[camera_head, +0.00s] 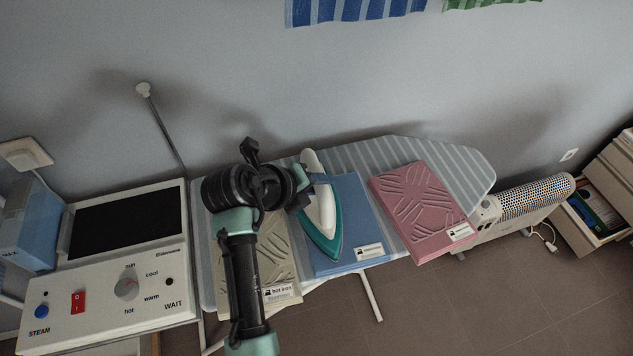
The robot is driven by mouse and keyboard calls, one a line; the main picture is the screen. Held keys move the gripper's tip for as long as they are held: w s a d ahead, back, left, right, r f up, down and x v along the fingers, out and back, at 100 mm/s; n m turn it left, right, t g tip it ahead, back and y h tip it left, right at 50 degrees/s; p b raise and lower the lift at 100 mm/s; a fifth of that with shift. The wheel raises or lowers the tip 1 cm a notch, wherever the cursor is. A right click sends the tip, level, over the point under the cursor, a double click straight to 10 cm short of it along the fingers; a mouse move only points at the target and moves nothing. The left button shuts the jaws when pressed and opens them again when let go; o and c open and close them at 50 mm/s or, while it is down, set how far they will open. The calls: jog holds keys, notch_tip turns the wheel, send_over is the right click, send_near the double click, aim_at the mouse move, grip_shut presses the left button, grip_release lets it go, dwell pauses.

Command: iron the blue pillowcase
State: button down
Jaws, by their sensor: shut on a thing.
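The blue pillowcase (356,198) lies folded on the ironing board (462,172), between a beige cloth and a pink one. Its visible part looks smooth, without the raised creases of its neighbours. A small iron-symbol label (369,251) lies at its front edge; its words are too small to read. The white and teal iron (323,222) is over the left part of the pillowcase, tip toward the front; I cannot tell whether its sole touches. My gripper (306,187) is shut on the iron's handle from the left. My arm hides part of the beige cloth.
The beige cloth (274,255), labelled "hot iron", and the pink cloth (421,205) are both creased. A control panel (110,290) with a dial (126,288), red switch (78,301) and "WAIT" lamp stands left. A heater (530,203) and drawers are right.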

jog(key=shift+s+f, duration=0.1)
dwell(0.3)
jog(key=shift+w+r+p, duration=0.2)
jog(key=shift+r+p, duration=1.45)
jog(key=shift+r, duration=2.2)
